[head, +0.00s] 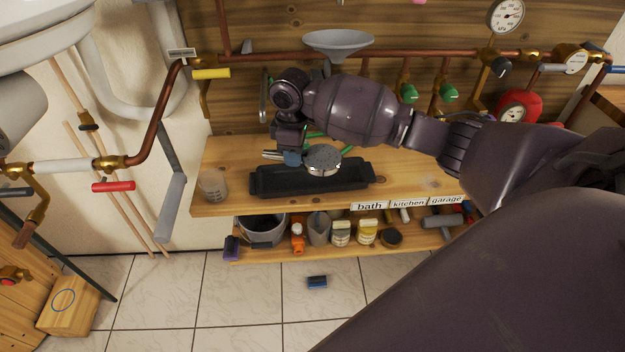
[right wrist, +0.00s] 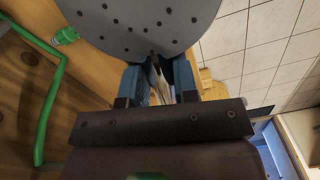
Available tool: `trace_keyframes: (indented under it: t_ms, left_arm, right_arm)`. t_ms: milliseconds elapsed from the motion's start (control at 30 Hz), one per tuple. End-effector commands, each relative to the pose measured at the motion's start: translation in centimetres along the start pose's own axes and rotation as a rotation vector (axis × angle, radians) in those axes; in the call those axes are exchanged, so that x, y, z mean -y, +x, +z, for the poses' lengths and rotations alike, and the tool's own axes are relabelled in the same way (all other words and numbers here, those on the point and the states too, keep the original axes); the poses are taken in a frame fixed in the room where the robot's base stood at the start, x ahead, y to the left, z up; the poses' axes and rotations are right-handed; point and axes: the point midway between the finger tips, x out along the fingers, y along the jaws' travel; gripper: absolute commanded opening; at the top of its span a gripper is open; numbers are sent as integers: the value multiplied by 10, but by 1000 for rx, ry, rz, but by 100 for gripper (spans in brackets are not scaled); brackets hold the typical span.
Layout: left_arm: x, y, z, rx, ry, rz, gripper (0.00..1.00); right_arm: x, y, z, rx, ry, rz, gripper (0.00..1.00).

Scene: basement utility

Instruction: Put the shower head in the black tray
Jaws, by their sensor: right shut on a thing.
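The shower head (head: 323,159) has a round grey face with dark dots. In the head view it appears over the black tray (head: 262,190), a long, shallow tray on the wooden bench; how high it is above the tray is hard to tell. My right gripper (head: 292,158) is shut on the shower head near the tray's back side. In the right wrist view the dotted disc (right wrist: 140,22) fills the top, with my blue fingers (right wrist: 160,78) around a narrow part below it. My left gripper is not in view.
A clear cup (head: 213,185) stands left of the tray on the bench (head: 225,150). Copper pipes with valves and a grey funnel (head: 338,43) are behind my arm. A lower shelf holds a bucket (head: 262,232) and several bottles. A blue object (head: 317,282) lies on the floor.

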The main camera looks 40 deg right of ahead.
Motion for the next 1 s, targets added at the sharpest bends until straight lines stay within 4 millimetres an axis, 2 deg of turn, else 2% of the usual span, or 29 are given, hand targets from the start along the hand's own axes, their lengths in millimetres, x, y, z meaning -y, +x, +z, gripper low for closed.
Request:
trace_keyframes:
  t_ms: [100,300,467,733,1000]
  left_arm:
    - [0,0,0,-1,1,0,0]
    - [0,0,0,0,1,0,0]
    - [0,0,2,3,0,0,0]
    - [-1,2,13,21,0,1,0]
    - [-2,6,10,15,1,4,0]
  right_arm:
    - [-23,7,6,0,-107,4,0]
    - [-46,14,14,0,-233,8,0]
    - [-51,21,16,1,-268,8,0]
    - [-50,61,17,4,-270,4,0]
    - [-51,82,17,3,-269,6,0]
